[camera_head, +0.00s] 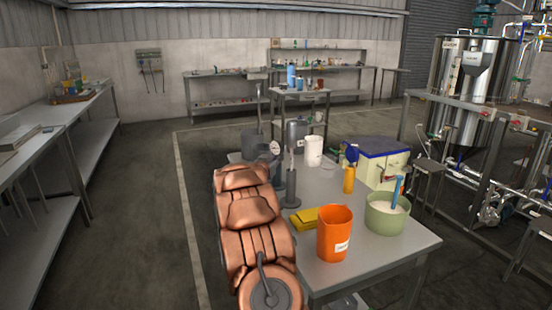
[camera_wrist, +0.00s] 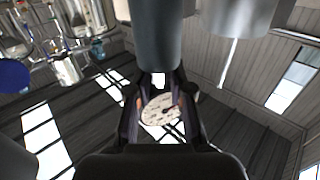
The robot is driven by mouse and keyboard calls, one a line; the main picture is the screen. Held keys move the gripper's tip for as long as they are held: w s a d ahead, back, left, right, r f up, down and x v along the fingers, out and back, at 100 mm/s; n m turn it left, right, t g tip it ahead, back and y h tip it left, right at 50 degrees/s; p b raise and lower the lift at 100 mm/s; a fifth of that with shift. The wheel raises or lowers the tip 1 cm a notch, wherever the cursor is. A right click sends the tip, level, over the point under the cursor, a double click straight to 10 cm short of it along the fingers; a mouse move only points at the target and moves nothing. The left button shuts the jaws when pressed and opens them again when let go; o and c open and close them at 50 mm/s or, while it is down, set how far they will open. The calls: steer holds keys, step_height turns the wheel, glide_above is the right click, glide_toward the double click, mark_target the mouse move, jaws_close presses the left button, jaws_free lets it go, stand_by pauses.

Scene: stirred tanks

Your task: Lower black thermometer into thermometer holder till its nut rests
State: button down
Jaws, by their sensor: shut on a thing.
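The thermometer's round white dial (camera_wrist: 160,108) sits between the dark fingers of my gripper (camera_wrist: 160,88) in the wrist view. The fingers are shut on the thermometer. In the head view the small dial (camera_head: 274,148) shows just past my copper-coloured arm. A dark grey cylinder (camera_wrist: 155,35), which looks like the holder, lies straight beyond the fingertips. The stem and nut are hidden, so I cannot tell whether the stem is inside it or the nut touches it. In the head view my arm covers the fingers and most of this spot.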

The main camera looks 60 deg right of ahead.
steer(key=shift+f, duration=0.1)
stand_by(0.3)
steer(key=c, duration=1)
jaws_free()
steer(key=shift+o, duration=0.2)
steer(key=s+a, duration=0.2)
steer(key=a, duration=0.9)
steer(key=shift+s+a, duration=0.15)
steer(key=shift+a, duration=0.25)
